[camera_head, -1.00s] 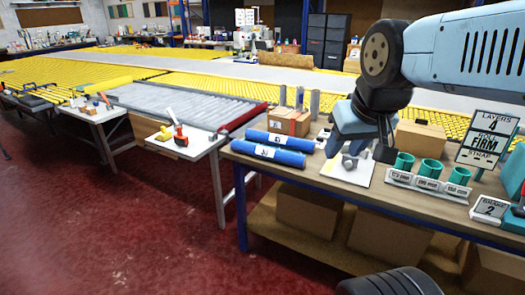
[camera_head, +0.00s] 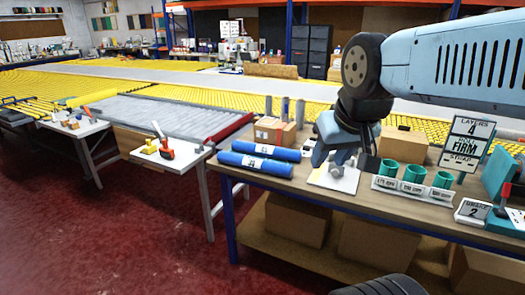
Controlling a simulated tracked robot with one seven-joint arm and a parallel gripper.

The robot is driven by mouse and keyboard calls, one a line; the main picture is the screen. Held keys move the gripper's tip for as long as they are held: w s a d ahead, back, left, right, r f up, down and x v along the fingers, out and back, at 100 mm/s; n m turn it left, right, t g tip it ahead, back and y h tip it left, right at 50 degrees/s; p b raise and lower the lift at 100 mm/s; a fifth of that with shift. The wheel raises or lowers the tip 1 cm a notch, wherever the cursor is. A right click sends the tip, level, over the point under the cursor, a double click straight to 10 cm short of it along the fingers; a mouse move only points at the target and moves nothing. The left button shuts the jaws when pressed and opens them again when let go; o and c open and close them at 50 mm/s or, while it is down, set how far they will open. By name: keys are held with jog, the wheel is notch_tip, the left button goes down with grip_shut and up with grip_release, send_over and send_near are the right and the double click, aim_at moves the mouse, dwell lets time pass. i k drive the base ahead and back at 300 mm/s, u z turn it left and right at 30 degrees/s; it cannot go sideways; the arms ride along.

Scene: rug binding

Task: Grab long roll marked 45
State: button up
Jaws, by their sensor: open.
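Two long blue rolls with white labels lie side by side on the left end of the wooden-topped workbench. The back roll (camera_head: 285,153) and the front roll (camera_head: 233,160) each bear a label whose number is too small to read surely, so I cannot tell which is marked 45. My gripper (camera_head: 340,163) hangs over the bench to the right of both rolls, apart from them, above a white plate (camera_head: 322,181). It is open, and its fingers are partly hidden by its own body.
Green cups (camera_head: 414,174) with labels, a sign reading LAYERS 4 FIRM STRAP (camera_head: 466,145) and a BRAKE 2 box (camera_head: 472,211) stand to the right. Cardboard boxes (camera_head: 268,130) and grey upright tubes stand behind the rolls. Red floor (camera_head: 120,235) is clear at left.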

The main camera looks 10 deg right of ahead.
aim_at(287, 154)
jog(key=z, duration=0.05)
jog(key=k, duration=0.65)
jog(key=u, duration=0.05)
jog(key=i, duration=1.65)
jog(key=z, duration=0.6)
